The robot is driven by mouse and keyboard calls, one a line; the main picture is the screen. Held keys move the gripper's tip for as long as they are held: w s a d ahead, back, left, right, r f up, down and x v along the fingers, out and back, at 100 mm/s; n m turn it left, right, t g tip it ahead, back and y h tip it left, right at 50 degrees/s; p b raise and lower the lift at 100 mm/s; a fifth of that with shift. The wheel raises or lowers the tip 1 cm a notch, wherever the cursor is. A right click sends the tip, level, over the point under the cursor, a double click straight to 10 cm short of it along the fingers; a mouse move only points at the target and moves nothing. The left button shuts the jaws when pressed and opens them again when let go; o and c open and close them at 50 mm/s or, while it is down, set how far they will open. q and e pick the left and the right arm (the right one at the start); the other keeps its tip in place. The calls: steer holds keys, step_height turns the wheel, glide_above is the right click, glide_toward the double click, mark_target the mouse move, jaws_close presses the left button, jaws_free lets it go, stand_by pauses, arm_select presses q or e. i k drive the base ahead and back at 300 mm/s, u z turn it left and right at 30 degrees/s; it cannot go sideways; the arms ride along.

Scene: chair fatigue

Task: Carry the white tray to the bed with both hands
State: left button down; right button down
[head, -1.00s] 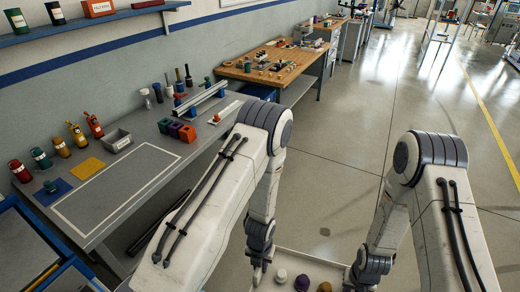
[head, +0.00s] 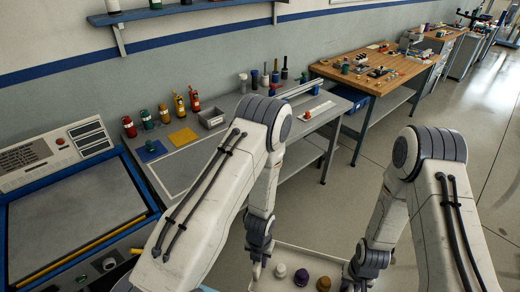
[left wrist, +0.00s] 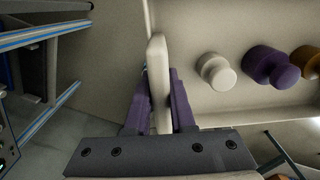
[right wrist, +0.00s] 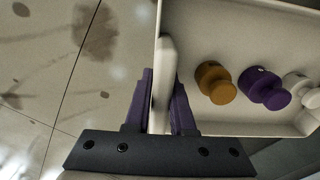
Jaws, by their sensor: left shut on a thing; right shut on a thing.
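The white tray (head: 340,262) is at the bottom of the head view, between my two arms. It holds a white knob (head: 280,271), a purple knob (head: 301,277) and a brown knob (head: 323,283). The left wrist view shows my left gripper (left wrist: 160,108) shut on one tray wall, a finger on each side. The right wrist view shows my right gripper (right wrist: 162,105) shut on the opposite wall in the same way. A flat grey bed (head: 70,225) in a blue-framed machine lies at the left of the head view. The tray's near part is out of the head view.
A grey workbench (head: 205,150) with bottles, a grey bin (head: 212,118) and a yellow sheet runs along the wall. A wooden bench (head: 395,72) stands beyond it. A control panel (head: 60,148) backs the bed. Open floor (head: 450,120) lies at the right.

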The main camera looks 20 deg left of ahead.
mark_target(82, 207)
steer(key=u, duration=1.95)
